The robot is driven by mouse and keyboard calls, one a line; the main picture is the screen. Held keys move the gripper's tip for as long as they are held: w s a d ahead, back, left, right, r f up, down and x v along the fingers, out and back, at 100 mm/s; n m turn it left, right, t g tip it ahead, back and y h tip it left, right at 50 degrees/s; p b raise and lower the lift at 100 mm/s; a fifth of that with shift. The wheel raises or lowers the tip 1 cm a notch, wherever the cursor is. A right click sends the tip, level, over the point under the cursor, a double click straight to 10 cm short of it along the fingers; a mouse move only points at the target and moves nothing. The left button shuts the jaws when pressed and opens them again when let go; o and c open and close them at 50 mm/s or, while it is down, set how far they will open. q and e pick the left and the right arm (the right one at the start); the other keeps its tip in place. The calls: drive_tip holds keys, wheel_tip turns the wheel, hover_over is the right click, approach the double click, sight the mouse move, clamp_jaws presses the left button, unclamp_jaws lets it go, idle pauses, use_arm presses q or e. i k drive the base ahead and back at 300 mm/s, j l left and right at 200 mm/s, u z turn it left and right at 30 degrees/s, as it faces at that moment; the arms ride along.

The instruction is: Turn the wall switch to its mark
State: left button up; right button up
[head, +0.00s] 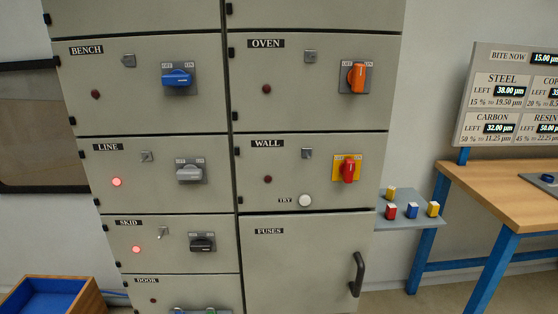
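The wall switch (348,171) is a red handle on a yellow plate, in the panel labelled WALL in the right column of a grey cabinet. Its handle stands roughly upright, with small marks along the plate's top edge that are too small to read surely. The WALL lamp (268,179) is dark. A white round button (305,200) labelled TRY is below and left of the switch. Neither of my grippers shows in the head view.
Above is the OVEN switch (356,78), orange and upright. The BENCH (178,77), LINE (189,173) and SKID (202,242) switches lie sideways at left; LINE and SKID lamps glow red. The FUSES door handle (357,275) juts out below. A small shelf (405,222) holds colored blocks.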

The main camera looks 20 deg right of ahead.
sight(347, 169)
drive_tip(key=i+z, duration=0.1)
drive_tip(key=z, duration=1)
